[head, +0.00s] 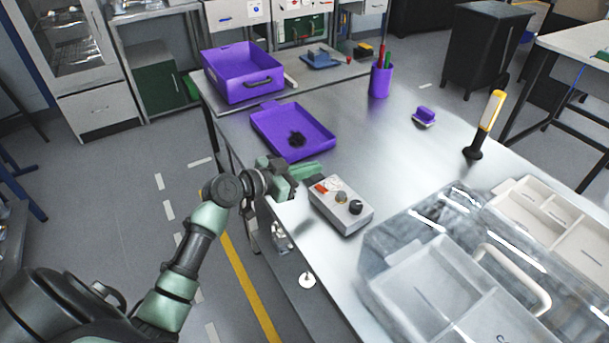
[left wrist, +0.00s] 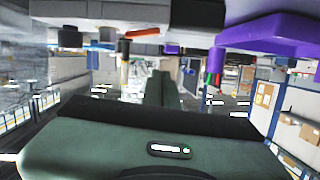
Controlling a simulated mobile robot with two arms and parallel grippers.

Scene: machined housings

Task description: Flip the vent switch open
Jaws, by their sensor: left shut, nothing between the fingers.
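A grey control box (head: 338,212) sits near the left edge of the metal table. My left gripper (head: 314,173) is shut and empty, just beyond the box's far left end, close to the red switch. I cannot tell whether it touches. In the left wrist view, the box appears upside down along the top, with an orange-red piece (left wrist: 142,33) on it. My right gripper is not in view.
A shallow purple tray (head: 268,126) with a dark part in it lies behind my gripper. A deeper purple bin (head: 232,88) and a purple cup (head: 379,82) stand farther back. A clear case (head: 385,236) fills the table's near right. The table's middle is mostly clear.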

